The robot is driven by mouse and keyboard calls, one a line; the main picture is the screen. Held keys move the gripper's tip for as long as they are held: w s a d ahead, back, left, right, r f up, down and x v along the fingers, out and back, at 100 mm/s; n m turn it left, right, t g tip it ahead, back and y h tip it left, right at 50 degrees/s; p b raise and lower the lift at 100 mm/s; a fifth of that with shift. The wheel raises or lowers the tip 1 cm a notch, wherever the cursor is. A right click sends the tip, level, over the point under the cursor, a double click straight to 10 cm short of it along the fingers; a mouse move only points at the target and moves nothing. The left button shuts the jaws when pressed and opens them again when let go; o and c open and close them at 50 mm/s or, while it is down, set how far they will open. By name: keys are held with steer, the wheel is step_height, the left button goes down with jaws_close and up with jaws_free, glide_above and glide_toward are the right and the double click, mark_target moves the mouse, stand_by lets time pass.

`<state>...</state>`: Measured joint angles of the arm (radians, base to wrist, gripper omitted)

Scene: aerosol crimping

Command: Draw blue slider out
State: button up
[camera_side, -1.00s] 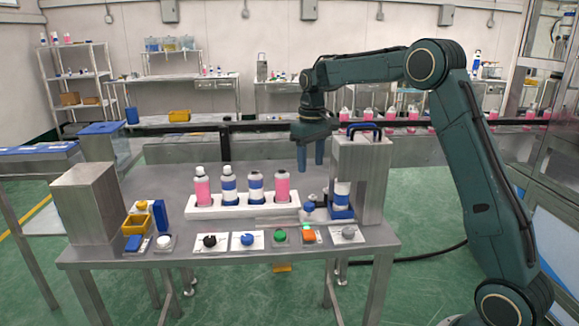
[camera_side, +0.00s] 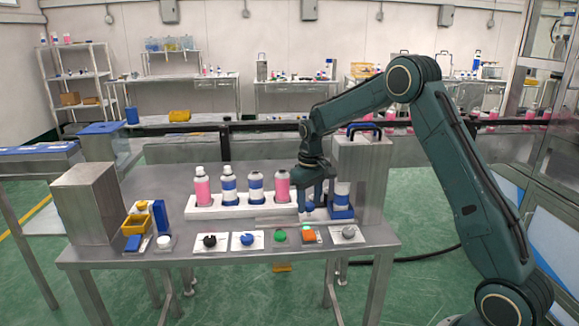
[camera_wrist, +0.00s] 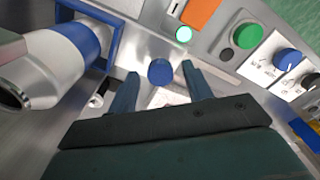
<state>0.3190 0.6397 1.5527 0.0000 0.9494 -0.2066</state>
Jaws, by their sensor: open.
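The slider's round blue knob (camera_wrist: 160,71) sits between my two fingertips in the wrist view, with a small gap on each side. In the side view it is a small blue spot (camera_side: 309,206) at the foot of the press, partly hidden by my fingers. My gripper (camera_side: 316,203) is open and low over it, fingers pointing down; the fingers also show in the wrist view (camera_wrist: 160,76). A white can with a blue band (camera_side: 342,194) stands in a blue holder (camera_side: 341,213) right of my gripper.
The grey press housing (camera_side: 373,180) rises close on the right. A white rack (camera_side: 228,212) with several cans stands on the left. A panel row in front has a black knob (camera_side: 209,240), blue knob (camera_side: 247,239), green button (camera_side: 279,235) and orange switch (camera_side: 309,236).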

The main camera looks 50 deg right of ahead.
steer(key=shift+f, duration=0.15)
steer(key=shift+c, duration=0.2)
jaws_close()
steer(key=shift+w+a, duration=4.4)
steer(key=shift+w, duration=0.05)
steer(key=shift+c, duration=0.7)
jaws_free()
steer(key=shift+w+a, duration=0.1)
steer(key=shift+o, duration=0.9)
